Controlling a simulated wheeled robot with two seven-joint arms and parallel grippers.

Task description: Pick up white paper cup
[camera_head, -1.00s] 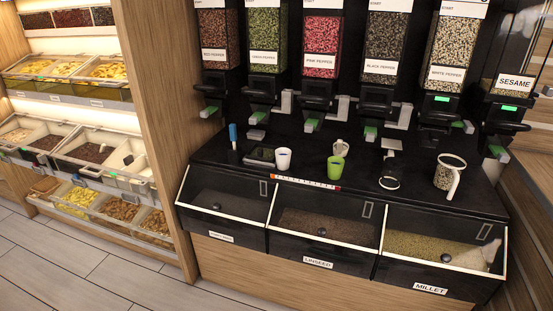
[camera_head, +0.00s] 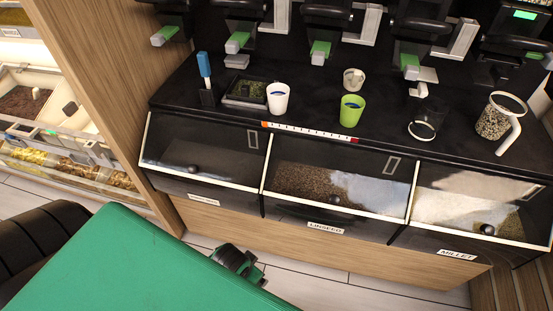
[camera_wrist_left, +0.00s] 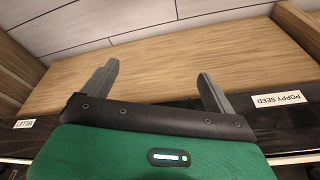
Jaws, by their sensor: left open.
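The white paper cup (camera_head: 278,98) stands upright on the black counter in the head view, just behind the front edge. A dark blue patch shows inside its mouth. A green cup (camera_head: 351,110) stands to its right. In the left wrist view my left gripper (camera_wrist_left: 158,80) is open, its two grey fingers apart with nothing between them. It is in front of the wooden panel below the bins, away from the cup. The cup is not in the wrist view. My right gripper is in neither view.
A dark tray with green contents (camera_head: 243,90) is close to the cup's left, and a blue-handled tool (camera_head: 205,76) further left. A small pale cup (camera_head: 353,80), a clear glass (camera_head: 427,119) and a handled jug (camera_head: 498,117) stand right. Dispenser spouts hang behind. Lidded bins (camera_head: 338,190) jut out in front.

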